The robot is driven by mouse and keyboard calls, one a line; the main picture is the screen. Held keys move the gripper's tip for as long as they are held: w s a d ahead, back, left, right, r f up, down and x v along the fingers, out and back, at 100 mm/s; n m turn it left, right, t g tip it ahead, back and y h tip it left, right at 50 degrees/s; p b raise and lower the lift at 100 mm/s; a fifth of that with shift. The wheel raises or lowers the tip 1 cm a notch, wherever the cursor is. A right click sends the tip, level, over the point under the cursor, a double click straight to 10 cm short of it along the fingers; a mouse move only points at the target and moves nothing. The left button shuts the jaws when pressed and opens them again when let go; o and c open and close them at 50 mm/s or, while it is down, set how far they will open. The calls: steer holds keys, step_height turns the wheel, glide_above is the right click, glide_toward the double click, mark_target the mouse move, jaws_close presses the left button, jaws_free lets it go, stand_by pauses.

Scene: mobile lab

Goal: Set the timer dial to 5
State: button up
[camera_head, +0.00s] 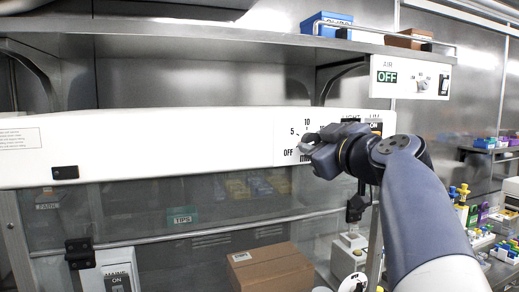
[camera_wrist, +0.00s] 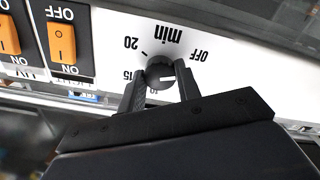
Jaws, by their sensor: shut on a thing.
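The timer dial (camera_wrist: 158,76) is a dark round knob on the white panel. OFF, 20, 15 and part of 10 show around it upside down in the wrist view, with "min" above. The 5 is hidden there, but shows in the head view left of my gripper (camera_head: 312,148). My gripper (camera_wrist: 160,71) is shut on the dial, one finger on each side. A white mark on the knob points right, toward the right finger. In the head view my gripper hides the knob.
Two orange rocker switches (camera_wrist: 62,43) marked OFF and ON sit beside the dial. The panel (camera_head: 180,148) runs above a glass front; a brown box (camera_head: 270,268) stands behind it. An AIR control box (camera_head: 411,78) hangs under the shelf at upper right.

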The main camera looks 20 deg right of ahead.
steer(key=m+b, duration=0.2)
steer(key=m, duration=0.2)
steer(key=shift+m, duration=0.3)
steer(key=m, duration=0.4)
steer(key=shift+m, duration=0.3)
steer(key=shift+r, duration=0.1)
steer(key=o, duration=1)
steer(key=shift+s+d+f+b, duration=0.1)
steer(key=shift+s+f+b, duration=0.1)
steer(key=shift+s+b, duration=0.4)
steer(key=shift+s+r+b, duration=0.1)
steer(key=shift+s+b, duration=1.75)
steer(key=shift+s, duration=2.95)
